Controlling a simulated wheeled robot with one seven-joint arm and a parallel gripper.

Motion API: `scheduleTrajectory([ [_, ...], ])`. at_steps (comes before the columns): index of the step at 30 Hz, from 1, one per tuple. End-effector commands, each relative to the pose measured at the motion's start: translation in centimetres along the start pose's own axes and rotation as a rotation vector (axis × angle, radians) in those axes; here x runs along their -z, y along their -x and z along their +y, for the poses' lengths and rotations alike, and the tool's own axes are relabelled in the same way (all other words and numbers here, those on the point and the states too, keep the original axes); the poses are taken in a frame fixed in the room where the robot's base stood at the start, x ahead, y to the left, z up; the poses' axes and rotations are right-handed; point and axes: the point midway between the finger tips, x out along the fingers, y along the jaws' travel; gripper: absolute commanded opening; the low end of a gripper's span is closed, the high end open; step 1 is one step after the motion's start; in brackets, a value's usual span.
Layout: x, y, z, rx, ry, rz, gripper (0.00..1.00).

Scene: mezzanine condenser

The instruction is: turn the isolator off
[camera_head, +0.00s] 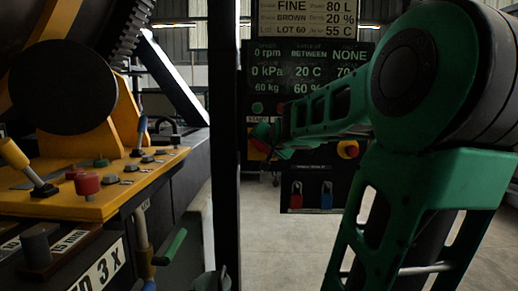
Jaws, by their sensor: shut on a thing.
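The isolator (257,149) appears as a yellow plate with a red part at the left side of the dark control panel. My gripper (265,134) is at the end of the green arm, which reaches in from the right. It is shut at the red part, which looks like the isolator's handle. The fingers and wrist cover most of the handle, so its exact angle cannot be read.
The panel carries green buttons (257,107), a yellow round control (348,149) partly behind my arm, and red (297,195) and blue (326,195) padlocks below. A dark post (224,150) stands just left. A yellow-topped machine (110,195) with levers fills the left. Floor shows between.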

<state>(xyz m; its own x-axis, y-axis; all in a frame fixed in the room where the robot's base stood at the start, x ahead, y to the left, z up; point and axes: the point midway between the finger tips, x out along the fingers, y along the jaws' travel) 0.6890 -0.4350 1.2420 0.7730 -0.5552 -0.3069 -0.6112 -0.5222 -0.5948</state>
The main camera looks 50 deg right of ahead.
Motion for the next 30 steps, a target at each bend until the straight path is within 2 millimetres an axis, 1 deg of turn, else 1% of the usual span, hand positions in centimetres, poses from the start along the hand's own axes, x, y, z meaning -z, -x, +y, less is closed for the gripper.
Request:
scheduleTrajectory([
  [6, -0.30, -0.08, 0.08, 0.040, -0.094, -0.005, 0.56],
  [12, -0.32, -0.09, 0.14, 0.057, -0.139, -0.006, 0.56],
  [26, -0.36, -0.10, 0.15, 0.062, -0.151, -0.007, 0.56],
  [27, -0.37, -0.10, 0.16, 0.062, -0.151, -0.007, 0.81],
  [29, -0.36, -0.10, 0.15, 0.062, -0.151, -0.007, 0.95],
  [30, -0.33, -0.09, 0.16, 0.062, -0.151, -0.006, 0.97],
])
